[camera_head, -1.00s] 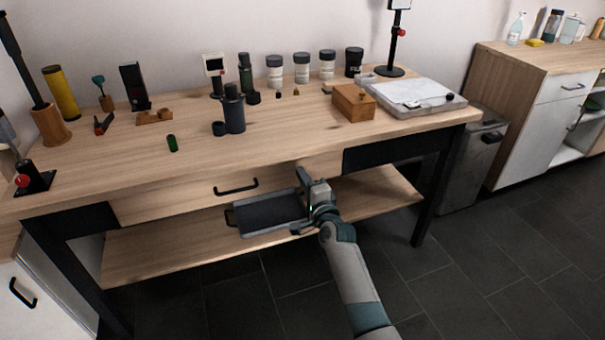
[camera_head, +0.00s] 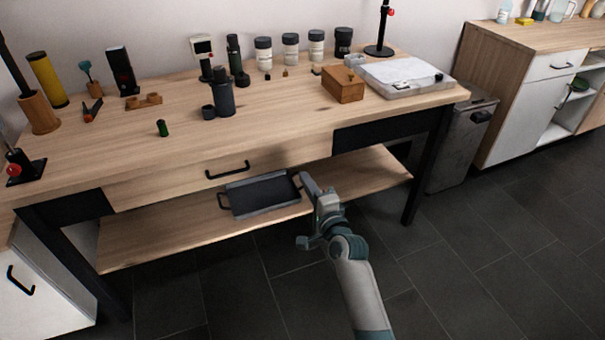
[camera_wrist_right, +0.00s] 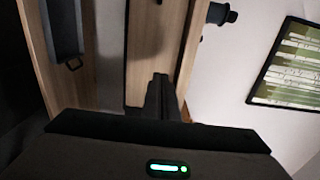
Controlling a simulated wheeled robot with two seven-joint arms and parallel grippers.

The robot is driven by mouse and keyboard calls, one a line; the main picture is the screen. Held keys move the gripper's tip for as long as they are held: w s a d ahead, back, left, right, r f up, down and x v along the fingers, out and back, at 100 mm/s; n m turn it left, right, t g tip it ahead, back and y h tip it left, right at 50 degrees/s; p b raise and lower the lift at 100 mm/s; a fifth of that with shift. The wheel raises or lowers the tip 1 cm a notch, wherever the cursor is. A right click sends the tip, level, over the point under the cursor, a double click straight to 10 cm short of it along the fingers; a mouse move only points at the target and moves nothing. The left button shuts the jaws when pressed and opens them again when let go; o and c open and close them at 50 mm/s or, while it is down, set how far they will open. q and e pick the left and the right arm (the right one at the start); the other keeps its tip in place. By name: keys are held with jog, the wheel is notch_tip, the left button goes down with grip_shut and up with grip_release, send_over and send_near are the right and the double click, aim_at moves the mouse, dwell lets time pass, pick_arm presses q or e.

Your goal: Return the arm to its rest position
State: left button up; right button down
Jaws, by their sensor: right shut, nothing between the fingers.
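My right gripper (camera_head: 308,184) is in front of the workbench (camera_head: 290,122), near the right end of a dark tray (camera_head: 262,195). The tray lies on the lower shelf (camera_head: 165,238), below the drawer. In the right wrist view the gripper fingers (camera_wrist_right: 161,85) are together with nothing between them. The tray also shows at the upper left of that view (camera_wrist_right: 65,28), apart from the fingers. My left gripper is not in any view.
The drawer handle (camera_head: 228,170) sticks out from the bench front. Bottles, a wooden box (camera_head: 343,84) and a white board (camera_head: 405,74) stand on the bench top. A bench leg (camera_head: 428,165) and a grey bin (camera_head: 462,138) are at the right. The dark floor (camera_head: 480,260) in front is clear.

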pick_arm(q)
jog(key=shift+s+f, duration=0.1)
pick_arm(e)
jog(key=shift+s, duration=0.2)
